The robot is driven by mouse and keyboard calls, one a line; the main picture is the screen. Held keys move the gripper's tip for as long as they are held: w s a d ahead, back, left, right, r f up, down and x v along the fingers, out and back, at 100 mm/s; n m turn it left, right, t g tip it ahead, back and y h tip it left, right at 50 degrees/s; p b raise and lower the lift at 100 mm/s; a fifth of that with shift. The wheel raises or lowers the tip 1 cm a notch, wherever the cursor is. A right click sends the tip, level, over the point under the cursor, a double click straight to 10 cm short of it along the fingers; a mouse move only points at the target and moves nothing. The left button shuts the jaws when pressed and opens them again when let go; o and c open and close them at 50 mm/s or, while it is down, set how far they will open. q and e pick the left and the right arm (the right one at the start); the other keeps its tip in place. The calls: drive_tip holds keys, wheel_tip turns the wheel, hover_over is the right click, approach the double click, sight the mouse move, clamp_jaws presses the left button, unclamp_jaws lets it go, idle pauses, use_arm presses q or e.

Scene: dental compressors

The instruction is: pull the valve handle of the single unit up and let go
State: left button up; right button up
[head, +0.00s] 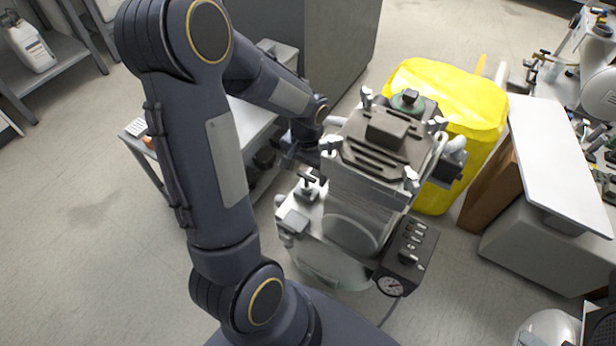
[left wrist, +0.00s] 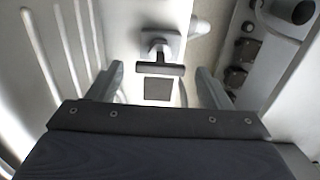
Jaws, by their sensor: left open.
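The single unit (head: 350,235) is a pale compressor with a dark ribbed top, standing in the middle of the head view. Its valve handle (head: 308,180) is a small dark T-shaped handle on a light block at the unit's left side. In the left wrist view the handle's dark crossbar (left wrist: 160,69) shows between the finger lines, in front of a grey square mount. My left gripper (head: 306,158) is close beside the handle, partly hidden by my wrist. In the left wrist view my left gripper (left wrist: 159,78) is open, its fingers on either side of the crossbar; no contact shows.
A round gauge (head: 390,286) and dark switch box (head: 410,248) sit on the unit's front right. A grey shelf (head: 250,115) is behind my left arm. Floor at left is clear.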

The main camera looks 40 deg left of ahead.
sight(306, 181)
use_arm(q)
drive_tip(key=shift+f+b, duration=0.35)
drive_tip(key=shift+f, duration=1)
